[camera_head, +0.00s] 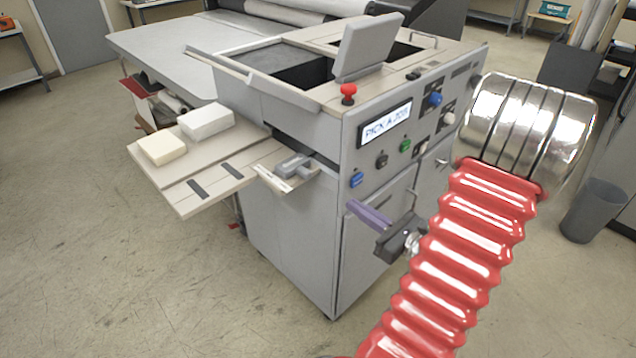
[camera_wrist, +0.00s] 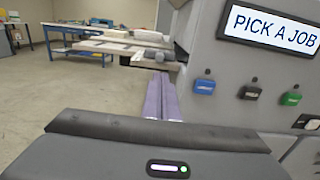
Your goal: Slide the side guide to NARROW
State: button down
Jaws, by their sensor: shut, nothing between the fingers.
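The side guide appears to be the small grey block (camera_head: 293,164) on a short pale ledge (camera_head: 272,180) at the machine's left front edge. The ledge carries small markings that I cannot read, so I cannot tell which setting the block is at. In the wrist view a grey block (camera_wrist: 152,56), likely the same one, shows small beyond my fingers. My gripper (camera_head: 351,204) has purple fingers, pressed together and empty, in front of the cabinet, right of and lower than the guide and apart from it. The fingers also show in the wrist view (camera_wrist: 160,76).
A display (camera_head: 385,124) reads "PICK A JOB". Below it are blue (camera_head: 356,180), black (camera_head: 382,160) and green (camera_head: 405,146) controls. A red stop knob (camera_head: 348,92) stands on top. A side shelf (camera_head: 190,203) holds two pale blocks. Floor at the left is open.

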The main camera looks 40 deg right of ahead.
aim_at(309, 176)
jog(key=shift+w+a, duration=0.15)
jog(key=shift+w, duration=3.3)
jog(key=shift+w+a, duration=0.1)
jog(key=shift+w, duration=3.35)
